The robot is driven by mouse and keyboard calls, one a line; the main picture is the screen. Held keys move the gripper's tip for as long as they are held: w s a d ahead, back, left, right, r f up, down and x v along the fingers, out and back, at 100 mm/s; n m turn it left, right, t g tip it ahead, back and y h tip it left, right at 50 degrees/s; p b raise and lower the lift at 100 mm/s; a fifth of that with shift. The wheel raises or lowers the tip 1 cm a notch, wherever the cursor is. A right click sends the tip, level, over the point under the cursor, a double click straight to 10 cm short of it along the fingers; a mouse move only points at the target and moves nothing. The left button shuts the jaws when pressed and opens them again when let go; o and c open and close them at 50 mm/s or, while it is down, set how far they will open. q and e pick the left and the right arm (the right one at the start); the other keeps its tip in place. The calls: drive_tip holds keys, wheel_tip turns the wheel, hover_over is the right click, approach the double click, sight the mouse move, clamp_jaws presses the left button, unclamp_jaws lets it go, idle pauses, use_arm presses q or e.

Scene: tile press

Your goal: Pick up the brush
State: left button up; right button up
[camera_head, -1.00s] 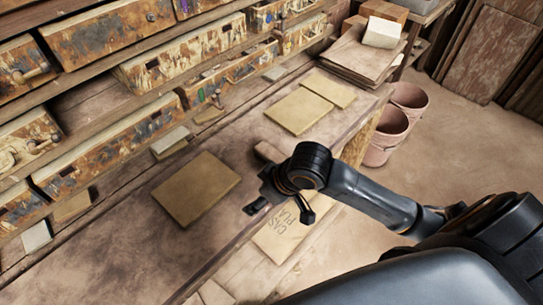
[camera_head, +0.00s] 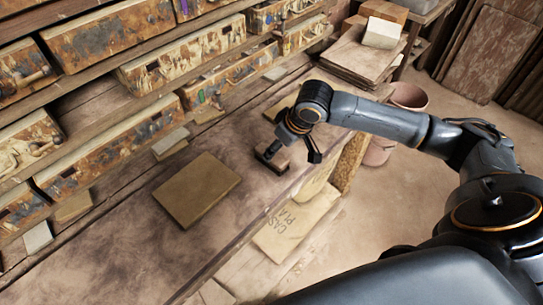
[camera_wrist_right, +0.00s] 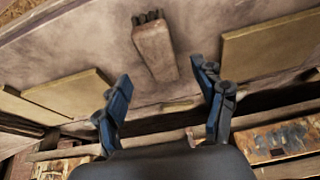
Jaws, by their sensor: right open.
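The brush (camera_wrist_right: 153,50) is a light wooden block with dark bristles at its far end. In the wrist view it lies on the workbench, upper middle, ahead of and roughly between my spread fingers. My right gripper (camera_wrist_right: 162,72) is open and empty, with its blue fingers apart. In the head view my right gripper (camera_head: 290,158) is over the bench near its front edge, and the brush is largely hidden beneath it. I cannot tell how high the fingers are above the brush. My left gripper is not in view.
A square tan board (camera_head: 197,190) lies on the bench left of my right gripper. Worn drawers (camera_head: 108,148) line the back. Buckets (camera_head: 409,96) stand on the floor beyond the bench end, and a paper sack (camera_head: 292,225) lies below its front edge.

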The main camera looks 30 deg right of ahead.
drive_tip(key=shift+w+a+f, duration=0.1)
drive_tip(key=shift+w+f, duration=0.15)
drive_tip(key=shift+f, duration=0.35)
drive_tip(key=p+x, duration=0.1)
drive_tip(key=x, duration=0.3)
drive_tip(key=shift+w+f+p, duration=0.1)
drive_tip(key=shift+f+p, duration=0.05)
drive_tip(key=shift+p, duration=0.15)
drive_tip(key=shift+w+f, duration=0.15)
drive_tip(key=shift+f, duration=0.3)
drive_tip(key=shift+f+p, duration=0.2)
drive_tip(key=shift+p, duration=0.1)
drive_tip(key=c, duration=1.4)
drive_tip(key=shift+c, duration=0.2)
